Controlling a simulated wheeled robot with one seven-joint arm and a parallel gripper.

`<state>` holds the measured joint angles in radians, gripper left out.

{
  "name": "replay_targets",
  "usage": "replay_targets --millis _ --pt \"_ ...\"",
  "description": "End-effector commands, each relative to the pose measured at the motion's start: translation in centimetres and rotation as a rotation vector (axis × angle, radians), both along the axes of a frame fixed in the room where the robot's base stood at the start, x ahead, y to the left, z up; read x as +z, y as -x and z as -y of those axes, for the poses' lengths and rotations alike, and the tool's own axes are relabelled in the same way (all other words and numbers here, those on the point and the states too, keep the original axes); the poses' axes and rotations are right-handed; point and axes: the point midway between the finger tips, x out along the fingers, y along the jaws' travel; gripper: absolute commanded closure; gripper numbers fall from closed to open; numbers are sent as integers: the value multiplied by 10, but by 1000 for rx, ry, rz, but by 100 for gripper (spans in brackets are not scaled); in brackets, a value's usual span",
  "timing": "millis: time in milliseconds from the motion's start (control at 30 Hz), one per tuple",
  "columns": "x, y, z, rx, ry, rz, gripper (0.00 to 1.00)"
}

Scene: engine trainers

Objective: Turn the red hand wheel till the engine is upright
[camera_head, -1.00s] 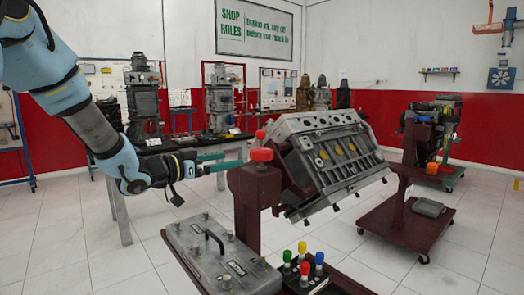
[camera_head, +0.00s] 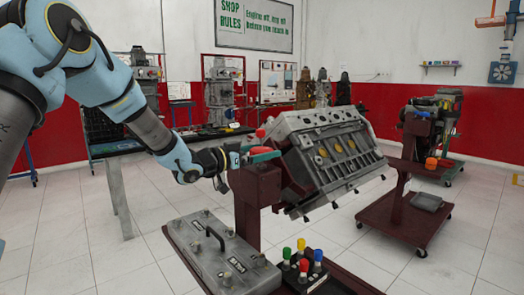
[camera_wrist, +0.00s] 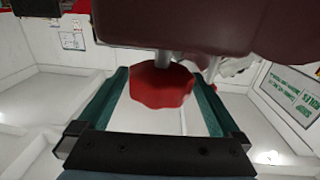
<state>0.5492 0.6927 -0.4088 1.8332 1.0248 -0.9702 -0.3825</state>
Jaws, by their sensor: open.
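The red hand wheel (camera_wrist: 162,86) sits on a shaft at the dark red stand (camera_head: 257,188). In the head view the wheel (camera_head: 261,150) is partly hidden by a green finger. The grey engine block (camera_head: 328,155) hangs on the stand, tilted to one side. My gripper (camera_head: 258,156) is open at the wheel. In the wrist view its green fingers lie on both sides of the wheel, with a gap on each side, so neither visibly touches it.
A grey box with a handle (camera_head: 215,255) and a block of coloured knobs (camera_head: 303,268) lie below the engine. A second engine on a red wheeled stand (camera_head: 400,215) is at the right. A workbench (camera_head: 120,150) stands behind my arm. Floor between is clear.

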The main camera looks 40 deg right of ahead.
Motion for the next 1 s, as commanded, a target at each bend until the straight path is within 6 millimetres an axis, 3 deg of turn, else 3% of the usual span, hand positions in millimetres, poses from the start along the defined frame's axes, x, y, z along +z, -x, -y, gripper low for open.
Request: replay_targets --millis 200,833,1000 --pt "0 0 0 0 0 0 2" --pt "0 0 0 0 0 0 73" --pt "-1 0 0 6 0 0 75"
